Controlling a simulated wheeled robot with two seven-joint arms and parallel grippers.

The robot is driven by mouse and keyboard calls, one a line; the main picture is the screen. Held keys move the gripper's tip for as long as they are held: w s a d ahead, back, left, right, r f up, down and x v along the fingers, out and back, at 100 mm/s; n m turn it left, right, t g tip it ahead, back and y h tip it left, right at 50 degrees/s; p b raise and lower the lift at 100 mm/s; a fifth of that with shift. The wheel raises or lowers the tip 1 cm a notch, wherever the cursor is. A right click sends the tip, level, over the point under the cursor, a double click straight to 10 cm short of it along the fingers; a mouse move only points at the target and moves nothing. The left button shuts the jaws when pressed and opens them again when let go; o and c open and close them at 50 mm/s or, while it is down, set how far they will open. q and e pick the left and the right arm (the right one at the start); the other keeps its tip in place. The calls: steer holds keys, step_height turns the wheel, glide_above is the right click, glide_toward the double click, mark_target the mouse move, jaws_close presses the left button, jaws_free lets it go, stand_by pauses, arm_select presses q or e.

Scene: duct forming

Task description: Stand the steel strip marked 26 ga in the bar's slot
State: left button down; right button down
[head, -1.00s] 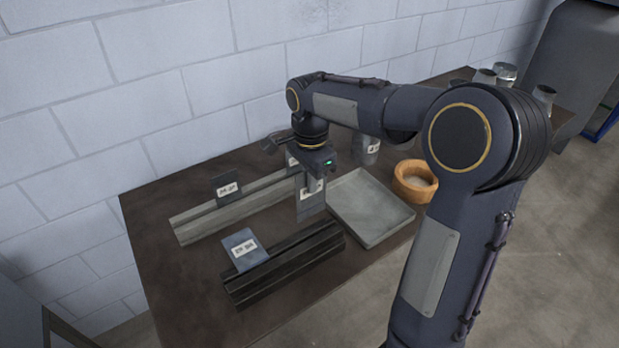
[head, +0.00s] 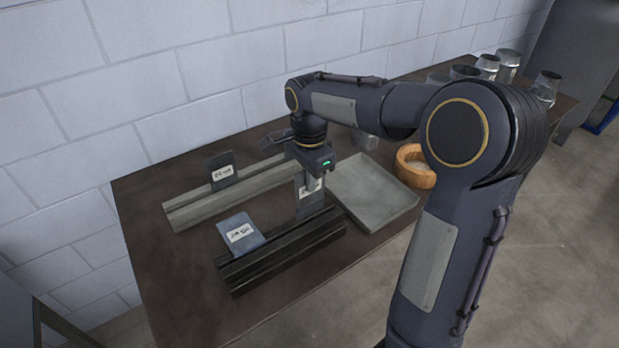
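My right gripper (head: 311,176) points down over the right part of the black slotted bar (head: 285,254). It is shut on a grey steel strip (head: 308,200) with a white label, held upright. The strip's lower edge meets the bar's top; I cannot tell if it is inside the slot. The label is too small to read surely. A blue-grey labelled strip (head: 237,222) stands tilted at the bar's left end. A dark labelled strip (head: 221,161) stands in the pale grey bar (head: 195,209) behind. My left gripper is not in view.
A shallow grey tray (head: 375,205) lies right of the bars. Beyond it are a round wooden bowl (head: 414,175) and several metal fittings (head: 487,66). A block wall runs along the back. The table (head: 160,270) is bare at front left.

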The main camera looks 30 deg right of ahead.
steer(key=shift+f+b, duration=1.3)
steer(key=shift+f, duration=0.9)
steer(key=c, duration=1.6)
jaws_free()
steer(key=shift+r, duration=0.1)
step_height(320, 180, up, 8)
steer(key=shift+f, duration=0.15)
